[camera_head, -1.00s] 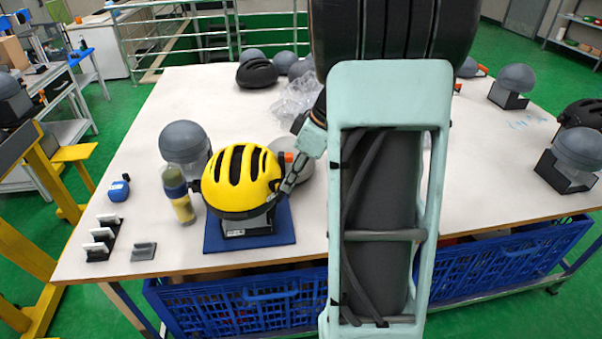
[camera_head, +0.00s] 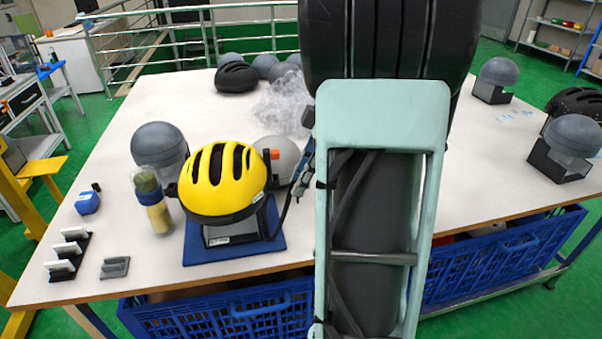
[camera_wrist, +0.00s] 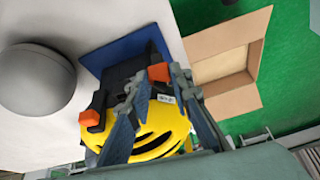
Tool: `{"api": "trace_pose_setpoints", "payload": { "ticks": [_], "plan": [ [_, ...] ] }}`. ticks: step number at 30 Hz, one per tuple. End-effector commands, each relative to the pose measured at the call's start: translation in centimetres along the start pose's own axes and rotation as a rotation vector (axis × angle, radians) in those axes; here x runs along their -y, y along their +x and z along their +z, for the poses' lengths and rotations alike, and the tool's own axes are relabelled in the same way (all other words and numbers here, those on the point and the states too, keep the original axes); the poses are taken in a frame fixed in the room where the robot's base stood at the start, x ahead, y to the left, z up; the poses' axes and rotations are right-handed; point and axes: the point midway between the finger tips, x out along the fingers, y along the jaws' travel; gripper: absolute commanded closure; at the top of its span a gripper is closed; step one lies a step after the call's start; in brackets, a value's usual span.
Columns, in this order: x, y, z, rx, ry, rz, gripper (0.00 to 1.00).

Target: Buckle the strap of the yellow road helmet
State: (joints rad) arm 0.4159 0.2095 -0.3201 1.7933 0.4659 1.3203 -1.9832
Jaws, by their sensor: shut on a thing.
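The yellow road helmet (camera_head: 222,180) with black vents sits on a dark stand on a blue mat (camera_head: 250,250) near the table's front edge. It also shows in the wrist view (camera_wrist: 155,140). My gripper (camera_head: 297,192) is to the right of the helmet, apart from its shell, and is shut on the dark strap (camera_head: 284,217), which curves from the helmet's lower right to the fingertips. In the wrist view my gripper (camera_wrist: 160,84) has an orange piece (camera_wrist: 158,72) at its fingertips. Another orange piece (camera_wrist: 89,118) shows to the left. The exact grip is partly hidden.
A clear plastic bundle (camera_head: 282,105) lies farther back. A cardboard box (camera_wrist: 222,72) is on the floor. My arm hides the table's middle.

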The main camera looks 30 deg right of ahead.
Motion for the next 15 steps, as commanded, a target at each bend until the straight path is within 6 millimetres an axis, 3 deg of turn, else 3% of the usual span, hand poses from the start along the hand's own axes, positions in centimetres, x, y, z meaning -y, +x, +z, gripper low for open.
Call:
{"api": "trace_pose_setpoints", "payload": {
  "ticks": [15],
  "plan": [
    [3.5, 3.3, 0.8, 0.0, 0.0, 0.001, 0.91]
  ]
}}
